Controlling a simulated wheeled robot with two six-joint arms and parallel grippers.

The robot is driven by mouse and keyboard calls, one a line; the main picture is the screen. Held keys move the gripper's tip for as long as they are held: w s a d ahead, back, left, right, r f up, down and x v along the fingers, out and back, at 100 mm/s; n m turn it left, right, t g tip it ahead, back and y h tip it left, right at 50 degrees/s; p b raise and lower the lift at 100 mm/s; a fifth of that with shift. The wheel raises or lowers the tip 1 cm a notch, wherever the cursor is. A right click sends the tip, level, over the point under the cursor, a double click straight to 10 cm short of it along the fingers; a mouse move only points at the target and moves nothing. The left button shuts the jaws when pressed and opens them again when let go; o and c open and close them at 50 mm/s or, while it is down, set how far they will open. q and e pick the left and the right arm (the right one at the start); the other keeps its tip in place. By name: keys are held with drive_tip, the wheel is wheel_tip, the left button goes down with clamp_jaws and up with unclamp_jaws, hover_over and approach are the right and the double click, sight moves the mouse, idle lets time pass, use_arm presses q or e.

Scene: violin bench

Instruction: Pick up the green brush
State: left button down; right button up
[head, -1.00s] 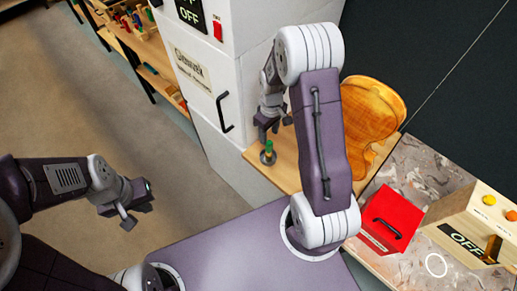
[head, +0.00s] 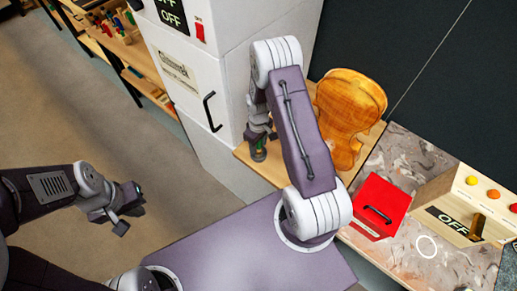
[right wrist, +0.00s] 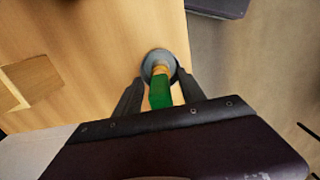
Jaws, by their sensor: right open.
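The green brush (right wrist: 160,92) shows in the right wrist view, with a green handle, a tan collar and a round grey base on the wooden bench top (right wrist: 90,60). In the head view the brush (head: 258,150) stands near the left end of the bench, partly hidden by my right gripper. My right gripper (right wrist: 160,88) is open, with one finger on each side of the green handle; I cannot tell whether they touch it. My left gripper (head: 128,208) hangs over the floor at the left, away from the bench; its finger gap is unclear.
A violin body (head: 345,115) stands on the bench just right of my right arm. A red box (head: 380,205) with a black handle and a panel marked OFF (head: 455,225) are further right. A white cabinet (head: 185,80) stands behind left. Open floor (head: 60,110) lies left.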

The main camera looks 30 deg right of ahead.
drive_tip(key=shift+s+r, duration=0.1)
drive_tip(key=shift+s, duration=0.05)
clamp_jaws()
wheel_tip(320, 180, up, 10)
idle(0.3)
drive_tip(key=shift+w+a+r, duration=0.15)
drive_tip(key=shift+w+a, duration=0.1)
drive_tip(key=shift+a, duration=0.05)
drive_tip(key=s+a+r+m, duration=0.3)
drive_tip(key=s+a+m, duration=0.1)
drive_tip(key=a, duration=0.1)
drive_tip(key=shift+s+a+r+m, duration=0.25)
drive_tip(key=shift+a+r+m, duration=0.05)
drive_tip(key=shift+a+r, duration=0.1)
